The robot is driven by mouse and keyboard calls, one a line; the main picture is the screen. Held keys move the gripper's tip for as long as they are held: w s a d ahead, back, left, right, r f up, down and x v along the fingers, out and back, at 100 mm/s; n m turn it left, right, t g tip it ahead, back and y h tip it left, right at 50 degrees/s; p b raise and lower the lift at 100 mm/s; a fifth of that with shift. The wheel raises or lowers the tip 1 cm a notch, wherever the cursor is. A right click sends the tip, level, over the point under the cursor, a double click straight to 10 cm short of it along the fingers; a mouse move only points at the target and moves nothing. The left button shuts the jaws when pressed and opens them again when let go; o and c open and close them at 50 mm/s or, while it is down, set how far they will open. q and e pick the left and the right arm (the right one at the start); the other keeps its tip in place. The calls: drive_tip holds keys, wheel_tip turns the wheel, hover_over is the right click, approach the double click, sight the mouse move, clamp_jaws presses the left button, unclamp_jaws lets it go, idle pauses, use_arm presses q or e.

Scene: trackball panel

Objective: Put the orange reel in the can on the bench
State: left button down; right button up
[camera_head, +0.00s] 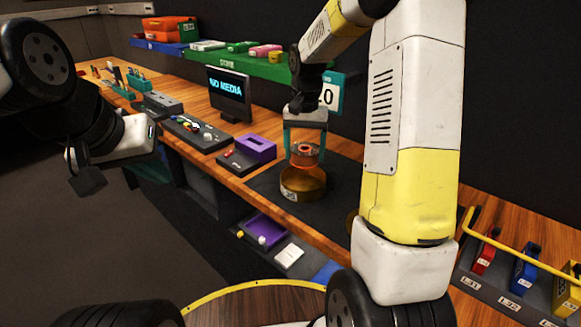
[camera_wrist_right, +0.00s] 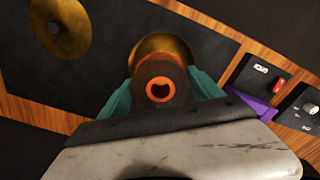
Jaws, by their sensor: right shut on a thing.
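The orange reel (camera_head: 305,153) has a dark brownish body and an orange ring around its hole. My right gripper (camera_head: 304,150) is shut on it with teal fingers on both sides. In the right wrist view the reel (camera_wrist_right: 158,90) sits between the fingers, overlapping the brass-coloured can (camera_wrist_right: 158,43) behind it. In the head view the can (camera_head: 303,187) stands upright on a dark mat, directly under the reel. The reel's lower edge meets the can's mouth in the picture; I cannot tell whether it is inside. My left gripper (camera_head: 88,181) hangs away from the bench, at the left.
A purple box (camera_head: 256,148) and a monitor (camera_head: 229,94) stand left of the can. A second brass round thing (camera_wrist_right: 60,27) lies on the mat, mostly hidden by my arm in the head view. A yellow-railed rack (camera_head: 500,265) is at the right.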

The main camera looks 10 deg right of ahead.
hover_over(303, 188)
wheel_tip(303, 188, down, 6)
drive_tip(key=shift+w, duration=0.1)
drive_tip(key=shift+f, duration=2)
drive_tip(key=o, duration=1.2)
drive_tip(key=shift+f, duration=0.1)
drive_tip(key=shift+c, duration=0.2)
wheel_tip(303, 188, up, 12)
drive_tip(key=s+r+n+t+y, duration=0.1)
drive_tip(key=s+r+n+t, duration=0.15)
drive_tip(key=s+r, duration=0.85)
drive_tip(key=s+a+n+t+y, duration=0.1)
drive_tip(key=s+a+t, duration=0.1)
drive_tip(key=s, duration=1.1)
drive_tip(key=shift+n+t, duration=0.35)
drive_tip(key=shift+t, duration=0.5)
